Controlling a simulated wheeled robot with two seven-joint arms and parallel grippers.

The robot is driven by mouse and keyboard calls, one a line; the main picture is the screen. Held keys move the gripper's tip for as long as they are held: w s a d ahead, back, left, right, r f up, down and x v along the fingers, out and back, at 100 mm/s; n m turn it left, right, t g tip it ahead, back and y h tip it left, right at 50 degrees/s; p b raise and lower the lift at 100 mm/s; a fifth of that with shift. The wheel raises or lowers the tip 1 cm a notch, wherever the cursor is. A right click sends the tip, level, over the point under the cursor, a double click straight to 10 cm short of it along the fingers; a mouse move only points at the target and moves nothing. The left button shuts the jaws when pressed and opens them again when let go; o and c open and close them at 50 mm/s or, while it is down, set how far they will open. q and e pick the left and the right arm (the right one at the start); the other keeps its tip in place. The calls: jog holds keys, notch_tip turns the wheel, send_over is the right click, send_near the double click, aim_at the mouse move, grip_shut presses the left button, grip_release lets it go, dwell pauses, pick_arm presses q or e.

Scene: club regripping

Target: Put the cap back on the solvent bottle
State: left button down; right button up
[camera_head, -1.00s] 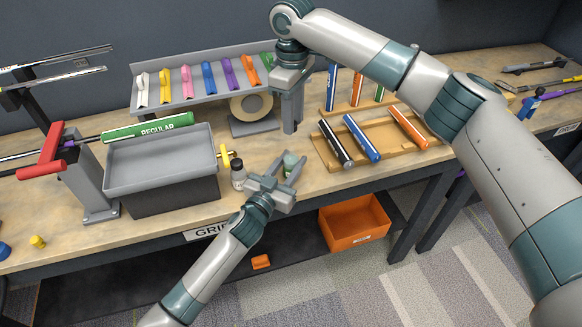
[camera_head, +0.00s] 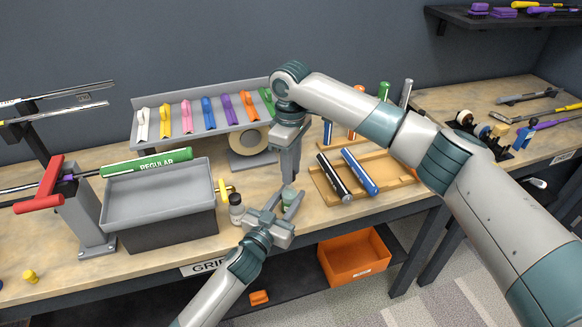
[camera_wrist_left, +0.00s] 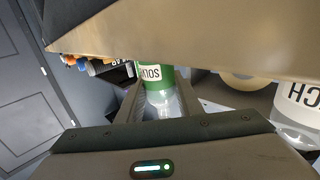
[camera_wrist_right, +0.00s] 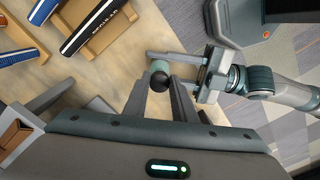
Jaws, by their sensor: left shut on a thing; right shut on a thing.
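In the left wrist view the bottle (camera_wrist_left: 154,76) shows a green band with a partly readable white label and a clear part. My right gripper (camera_head: 288,178) points down from above, its fingertips right over the bottle top. In the right wrist view its fingers are shut on a round black cap (camera_wrist_right: 159,83), with the bottle (camera_wrist_right: 159,67) just beyond. I cannot tell whether the cap touches the neck.
A grey bin (camera_head: 160,222) is further left, and a tape roll (camera_head: 250,141) sits behind. A wooden tray with grips (camera_head: 393,171) lies to the right. An orange crate (camera_head: 353,258) is below the bench.

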aim_at(289, 198)
dwell(0.3)
jog(key=shift+f, duration=0.9)
jog(key=shift+f, duration=0.55)
dwell(0.4)
